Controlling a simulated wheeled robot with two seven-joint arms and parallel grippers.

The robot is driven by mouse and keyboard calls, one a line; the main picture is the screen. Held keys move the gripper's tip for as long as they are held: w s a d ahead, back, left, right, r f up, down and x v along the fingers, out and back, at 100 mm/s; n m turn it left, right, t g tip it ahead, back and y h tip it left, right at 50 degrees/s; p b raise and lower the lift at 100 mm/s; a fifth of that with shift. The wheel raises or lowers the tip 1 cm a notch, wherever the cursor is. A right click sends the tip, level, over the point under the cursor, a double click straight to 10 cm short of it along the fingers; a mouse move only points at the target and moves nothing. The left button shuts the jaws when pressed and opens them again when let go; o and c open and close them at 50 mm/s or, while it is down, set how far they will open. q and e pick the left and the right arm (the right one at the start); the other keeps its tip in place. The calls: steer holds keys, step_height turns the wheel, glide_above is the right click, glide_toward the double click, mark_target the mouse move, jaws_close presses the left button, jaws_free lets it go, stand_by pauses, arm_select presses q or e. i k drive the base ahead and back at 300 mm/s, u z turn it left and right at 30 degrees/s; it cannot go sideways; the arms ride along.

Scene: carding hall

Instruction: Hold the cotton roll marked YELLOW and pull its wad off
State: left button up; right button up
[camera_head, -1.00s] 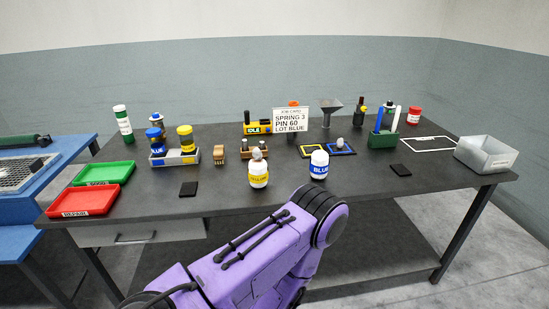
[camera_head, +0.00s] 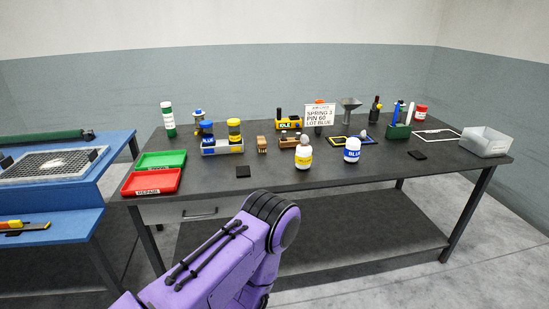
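The cotton roll marked YELLOW (camera_head: 304,159) is a white upright cylinder with a yellow label, near the front edge of the dark table. Its grey-white wad (camera_head: 305,140) sits on its top. A similar roll marked BLUE (camera_head: 352,152) stands to its right, with no wad visible on top. One purple arm of mine reaches in from the bottom, in front of the table and apart from the rolls. Neither gripper shows.
Red (camera_head: 151,182) and green (camera_head: 162,160) trays lie at the table's left end. A grey bin (camera_head: 486,142) stands at the right end. A blue bench (camera_head: 62,185) stands left.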

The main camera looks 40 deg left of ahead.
mark_target(303, 153)
steer(key=u, duration=0.95)
steer(key=i, duration=0.3)
